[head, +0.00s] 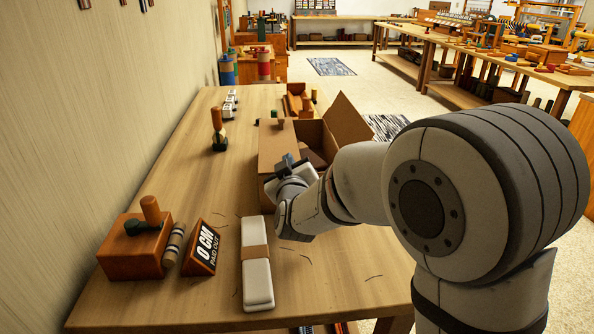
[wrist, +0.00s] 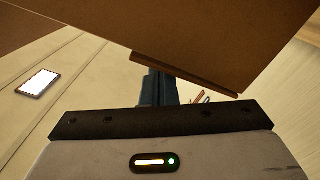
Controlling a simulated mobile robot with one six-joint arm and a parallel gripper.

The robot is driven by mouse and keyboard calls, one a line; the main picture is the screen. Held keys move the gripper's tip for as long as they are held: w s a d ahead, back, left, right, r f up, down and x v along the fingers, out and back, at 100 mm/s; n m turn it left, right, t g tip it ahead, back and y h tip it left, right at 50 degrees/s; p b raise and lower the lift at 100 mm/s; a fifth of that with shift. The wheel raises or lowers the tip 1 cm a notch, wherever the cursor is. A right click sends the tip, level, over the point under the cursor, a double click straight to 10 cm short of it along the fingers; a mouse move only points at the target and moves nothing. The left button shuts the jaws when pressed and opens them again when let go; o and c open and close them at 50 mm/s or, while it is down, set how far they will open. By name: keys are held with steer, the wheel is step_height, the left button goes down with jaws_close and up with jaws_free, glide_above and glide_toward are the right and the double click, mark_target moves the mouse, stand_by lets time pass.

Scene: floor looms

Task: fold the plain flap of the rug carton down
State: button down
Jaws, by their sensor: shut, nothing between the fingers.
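The rug carton (head: 311,137) is an open brown cardboard box on the bench, partly hidden by my arm. One flap (head: 347,119) stands up and tilts outward on its right side; I see no marking on it. A flat brown panel (head: 276,147) covers the left part. My gripper (head: 284,161) is at the carton's near end, over the panel's near edge. In the wrist view a brown cardboard panel (wrist: 215,35) fills the top, and my shut, empty dark fingers (wrist: 157,88) reach up to its edge. Their tips are partly hidden, and I cannot tell whether they touch it.
A white bundle with a tan band (head: 256,265), a dark sign (head: 202,247) and a wooden block with a peg (head: 136,245) stand at the near left. A wooden stamp (head: 218,130) stands farther back. The bench left of the carton is mostly clear.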

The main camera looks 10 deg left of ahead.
steer(key=shift+r+p, duration=0.6)
steer(key=shift+r, duration=0.55)
steer(key=b+v, duration=0.1)
steer(key=v, duration=0.6)
